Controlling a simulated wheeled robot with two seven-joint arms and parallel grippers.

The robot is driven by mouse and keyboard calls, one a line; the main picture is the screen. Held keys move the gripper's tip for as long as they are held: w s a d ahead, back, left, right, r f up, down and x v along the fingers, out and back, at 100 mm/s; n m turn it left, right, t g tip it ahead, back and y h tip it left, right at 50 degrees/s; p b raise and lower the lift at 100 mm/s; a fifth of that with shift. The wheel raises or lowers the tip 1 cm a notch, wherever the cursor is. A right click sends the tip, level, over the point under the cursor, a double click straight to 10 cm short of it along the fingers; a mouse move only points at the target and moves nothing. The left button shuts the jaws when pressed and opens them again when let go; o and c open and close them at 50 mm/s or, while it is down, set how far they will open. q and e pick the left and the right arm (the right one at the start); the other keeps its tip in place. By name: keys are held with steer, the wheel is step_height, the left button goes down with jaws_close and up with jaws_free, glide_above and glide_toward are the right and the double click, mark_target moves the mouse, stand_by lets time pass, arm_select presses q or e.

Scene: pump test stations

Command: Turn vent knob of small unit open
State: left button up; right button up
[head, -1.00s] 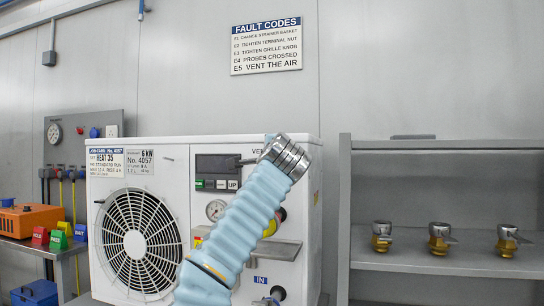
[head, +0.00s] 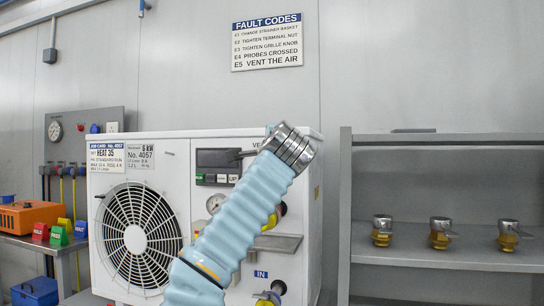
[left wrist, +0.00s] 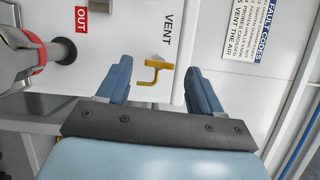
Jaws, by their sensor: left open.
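The small unit, a white cabinet (head: 174,211) with a round fan grille, stands in the middle of the head view. My left arm crosses in front of its right part and hides much of the panel. In the left wrist view the yellow vent knob (left wrist: 150,75) sits on the white face, beside the printed word VENT. My left gripper (left wrist: 157,69) is open, its two blue fingers on either side of the knob in that picture. I cannot tell whether they touch it. The left fingers are not clearly seen in the head view. My right gripper is in neither view.
A grey shelf (head: 440,266) at the right holds several metal-and-brass fittings (head: 440,233). A fault code sign (head: 267,42) hangs on the wall. A grey pipe fitting with a red OUT collar (left wrist: 39,55) is left of the knob. A side bench (head: 30,243) stands at the left.

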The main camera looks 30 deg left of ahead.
arm_select(q)
steer(key=b+v, duration=0.3)
steer(key=v, duration=0.7)
steer(key=shift+s+d, duration=0.3)
steer(key=shift+f, duration=0.1)
